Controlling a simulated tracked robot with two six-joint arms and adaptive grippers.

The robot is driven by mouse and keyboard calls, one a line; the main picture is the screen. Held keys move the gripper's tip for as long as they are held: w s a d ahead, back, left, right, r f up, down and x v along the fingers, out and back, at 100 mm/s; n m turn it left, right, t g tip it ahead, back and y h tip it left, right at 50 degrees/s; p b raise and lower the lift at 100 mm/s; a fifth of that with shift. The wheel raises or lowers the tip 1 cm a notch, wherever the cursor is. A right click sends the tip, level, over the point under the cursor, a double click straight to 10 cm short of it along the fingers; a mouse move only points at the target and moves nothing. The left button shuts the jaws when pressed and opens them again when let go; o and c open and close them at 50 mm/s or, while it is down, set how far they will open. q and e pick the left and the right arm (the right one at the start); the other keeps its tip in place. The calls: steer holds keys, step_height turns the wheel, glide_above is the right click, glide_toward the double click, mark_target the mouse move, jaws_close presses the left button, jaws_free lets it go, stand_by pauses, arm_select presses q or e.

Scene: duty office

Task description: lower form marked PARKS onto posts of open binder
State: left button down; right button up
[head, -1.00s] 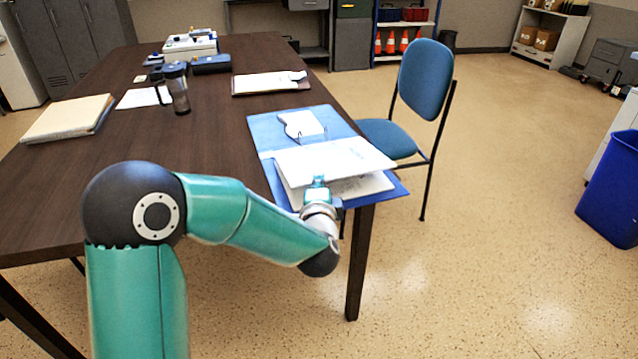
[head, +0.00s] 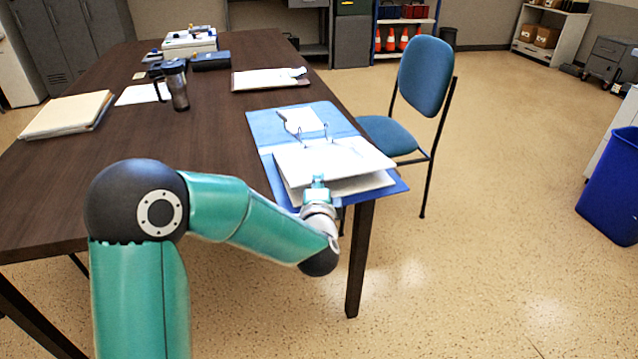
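The open blue binder (head: 262,127) lies at the right edge of the table. Its thin metal posts (head: 302,132) stand up near the middle, with a small white sheet (head: 304,119) behind them. A white form (head: 335,157) is over the near half, its far edge close to the posts; I cannot tell whether the posts pass through it. Its print is washed out, so PARKS cannot be read. More white paper (head: 365,184) lies under it. My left gripper (head: 318,182) is at the form's near edge and appears shut on it; the fingertips are small. My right gripper is out of view.
A blue chair (head: 425,77) stands just right of the binder. A blue bin (head: 612,185) is far right. The floor between is clear.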

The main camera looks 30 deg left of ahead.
arm_select(q)
steer(key=c, duration=1.2)
jaws_free()
steer(key=shift+c, duration=0.2)
steer(key=shift+s+d, duration=0.1)
